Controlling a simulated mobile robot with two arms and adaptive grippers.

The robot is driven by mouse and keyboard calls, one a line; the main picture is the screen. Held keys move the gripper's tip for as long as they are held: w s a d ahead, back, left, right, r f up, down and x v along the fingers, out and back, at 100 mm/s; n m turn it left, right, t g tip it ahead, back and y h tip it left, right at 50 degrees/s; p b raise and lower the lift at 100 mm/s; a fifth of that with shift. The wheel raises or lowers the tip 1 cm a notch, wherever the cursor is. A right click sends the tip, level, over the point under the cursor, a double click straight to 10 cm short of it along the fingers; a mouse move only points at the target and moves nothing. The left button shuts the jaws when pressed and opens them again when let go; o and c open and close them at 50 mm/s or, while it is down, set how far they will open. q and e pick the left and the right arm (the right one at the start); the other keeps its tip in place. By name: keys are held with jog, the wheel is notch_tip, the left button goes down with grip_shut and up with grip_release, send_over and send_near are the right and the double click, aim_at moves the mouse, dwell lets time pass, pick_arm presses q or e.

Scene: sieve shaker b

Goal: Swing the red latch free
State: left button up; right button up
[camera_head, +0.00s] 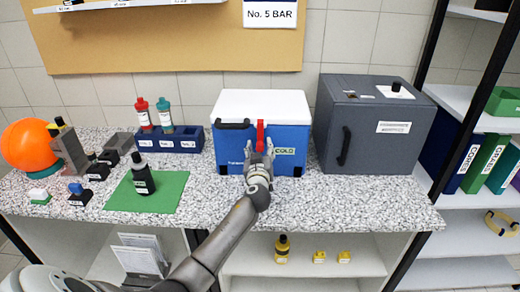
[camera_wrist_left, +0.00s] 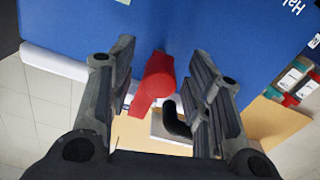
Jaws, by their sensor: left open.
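The red latch (camera_head: 260,136) is on the front of a blue cooler box (camera_head: 228,143) with a white lid (camera_head: 262,104). My left gripper (camera_head: 260,156) is in front of the box, just below the latch in the head view. In the left wrist view the latch (camera_wrist_left: 155,80) lies between the two open fingers of my left gripper (camera_wrist_left: 160,85). Gaps show on both sides, and the latch does not look gripped. A black handle (camera_wrist_left: 178,118) also shows near one finger. My right gripper is not in view.
A dark grey cabinet (camera_head: 375,125) stands close to the right of the cooler. Left of it are a blue rack (camera_head: 176,140) with red and teal bottles, and a black bottle (camera_head: 143,178) on a green mat (camera_head: 170,192). The counter (camera_head: 340,205) front right is clear.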

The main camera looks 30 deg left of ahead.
pick_arm(q)
grip_shut()
